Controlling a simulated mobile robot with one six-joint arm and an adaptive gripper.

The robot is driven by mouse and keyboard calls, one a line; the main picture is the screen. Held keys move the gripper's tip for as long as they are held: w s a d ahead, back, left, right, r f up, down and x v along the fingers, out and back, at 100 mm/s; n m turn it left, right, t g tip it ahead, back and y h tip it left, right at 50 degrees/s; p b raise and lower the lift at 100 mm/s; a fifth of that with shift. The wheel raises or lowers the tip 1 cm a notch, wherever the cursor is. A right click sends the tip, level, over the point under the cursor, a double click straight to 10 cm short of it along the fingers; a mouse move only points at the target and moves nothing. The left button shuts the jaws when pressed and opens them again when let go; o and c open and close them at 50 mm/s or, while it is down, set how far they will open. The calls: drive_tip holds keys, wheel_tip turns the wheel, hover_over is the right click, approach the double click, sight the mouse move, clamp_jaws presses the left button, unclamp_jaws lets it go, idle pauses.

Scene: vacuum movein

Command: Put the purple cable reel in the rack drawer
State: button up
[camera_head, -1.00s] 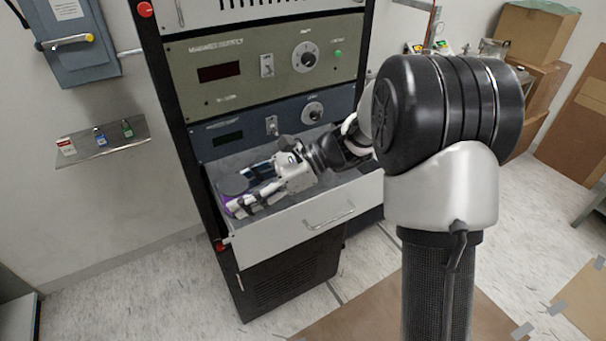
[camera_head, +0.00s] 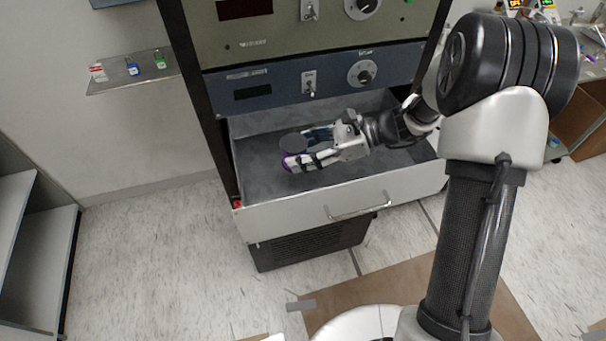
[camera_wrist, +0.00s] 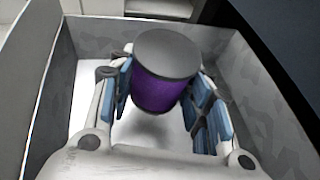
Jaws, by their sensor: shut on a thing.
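The purple cable reel (camera_wrist: 158,92) has a dark grey round end and sits between the blue-padded fingers of my gripper (camera_wrist: 160,97) in the wrist view. My gripper is shut on the reel. The rack drawer (camera_head: 340,207) is pulled open, with a light front and a grey inside. The reel is within the drawer's walls. In the wrist view a shadow lies below it on the drawer floor (camera_wrist: 85,90); whether it touches the floor I cannot tell.
The rack's blue panel (camera_head: 305,85) stands above the drawer's back. A small wall shelf (camera_head: 130,80) with little coloured items is at the left. Grey shelving (camera_head: 35,245) stands at the far left. A brown sheet (camera_head: 400,290) lies on the floor in front. The drawer's interior around the reel looks free.

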sight(302, 182)
drive_tip(key=shift+f+b, duration=0.85)
drive_tip(key=shift+f, duration=3.15)
drive_tip(key=shift+f, duration=0.2)
drive_tip(key=o, duration=1.2)
drive_tip(key=shift+c, duration=0.2)
drive_tip(key=shift+r, duration=0.15)
drive_tip(key=shift+w+d+r, duration=0.1)
drive_tip(key=shift+d+r, duration=0.1)
drive_tip(key=shift+d, duration=0.1)
drive_tip(key=p+v, duration=0.2)
drive_tip(key=v, duration=0.9)
drive_tip(key=shift+d, duration=0.2)
drive_tip(key=shift+p, duration=0.3)
